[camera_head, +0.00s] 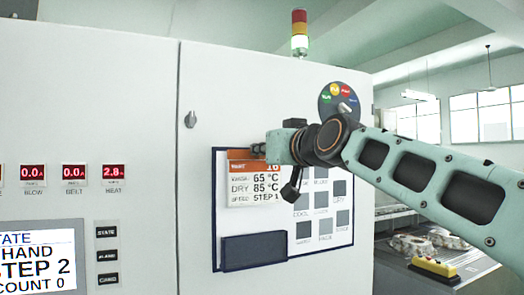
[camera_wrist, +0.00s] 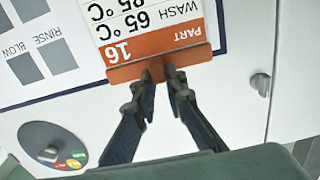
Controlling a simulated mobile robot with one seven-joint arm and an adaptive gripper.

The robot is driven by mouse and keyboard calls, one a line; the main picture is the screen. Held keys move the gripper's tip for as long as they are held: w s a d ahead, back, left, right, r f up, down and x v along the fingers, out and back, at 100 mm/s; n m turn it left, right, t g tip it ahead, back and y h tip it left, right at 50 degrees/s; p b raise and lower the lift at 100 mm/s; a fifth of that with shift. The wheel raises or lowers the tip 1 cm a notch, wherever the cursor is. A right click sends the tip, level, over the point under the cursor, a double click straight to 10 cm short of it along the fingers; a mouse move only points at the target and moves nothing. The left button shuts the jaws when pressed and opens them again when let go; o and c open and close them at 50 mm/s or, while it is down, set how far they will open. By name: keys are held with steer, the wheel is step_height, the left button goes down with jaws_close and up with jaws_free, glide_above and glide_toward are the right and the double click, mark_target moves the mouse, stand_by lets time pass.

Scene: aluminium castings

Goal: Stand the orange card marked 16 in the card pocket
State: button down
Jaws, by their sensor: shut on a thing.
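The orange-topped card marked 16 (camera_head: 255,188) is upright in front of the white board (camera_head: 333,232) on the cabinet. It also shows upside down in the wrist view (camera_wrist: 150,38). It reads wash 65 °C, dry 85 °C, step 1. My gripper (camera_wrist: 163,73) is shut on the card's orange top edge. In the head view its fingers are largely hidden by the wrist. The dark blue card pocket (camera_head: 253,251) is at the board's lower left. The card's bottom edge is above the pocket, with a visible gap. I cannot tell how far the card stands off the board.
Grey squares with labels fill the board's right side. A round dial with coloured marks (camera_head: 338,99) is above, and a latch (camera_head: 190,119) is to the left. Red displays and a screen (camera_head: 38,262) are further left. A yellow box (camera_head: 435,268) and castings are at right.

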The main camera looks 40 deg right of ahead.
mark_target(256, 174)
steer(key=shift+s+b, duration=0.15)
steer(key=shift+b, duration=0.25)
step_height(256, 174, down, 6)
steer(key=b, duration=0.5)
steer(key=shift+r+b, duration=0.1)
steer(key=shift+b, duration=0.8)
stand_by(1.2)
step_height(256, 174, down, 8)
steer(key=b, duration=0.8)
stand_by(2.3)
steer(key=c, duration=1.9)
jaws_free()
steer(key=v, duration=1.2)
